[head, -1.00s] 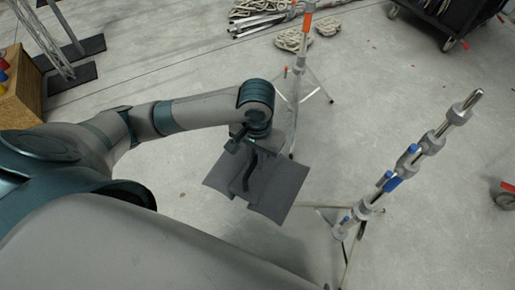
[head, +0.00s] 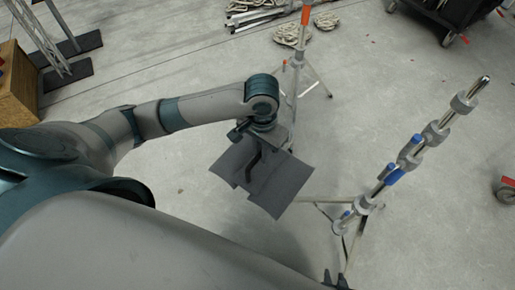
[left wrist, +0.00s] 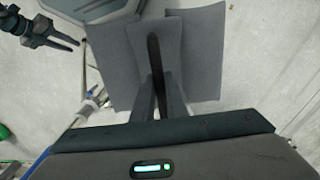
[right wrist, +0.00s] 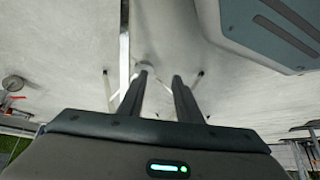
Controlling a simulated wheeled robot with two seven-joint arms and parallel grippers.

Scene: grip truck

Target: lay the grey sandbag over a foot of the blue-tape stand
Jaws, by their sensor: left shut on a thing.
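The grey sandbag (head: 284,189) hangs from my left gripper (head: 260,150), its panels draped to both sides. The left wrist view shows the sandbag (left wrist: 205,55) beyond the fingers (left wrist: 158,90), which are shut on its dark strap. The blue-tape stand (head: 408,158) leans toward the upper right in the head view, with blue knobs and spread silver feet (head: 322,200). The sandbag is left of this stand, near one foot; its height above the floor is unclear. My right gripper (right wrist: 163,75) is open and empty; its tips (head: 337,281) show at the head view's bottom edge.
An orange-taped stand (head: 299,55) stands just behind my left gripper. Coiled rope (head: 293,36) and silver poles lie at the back. A black cart (head: 445,15) is at top right and a wooden crate (head: 17,85) at left. The floor between is bare.

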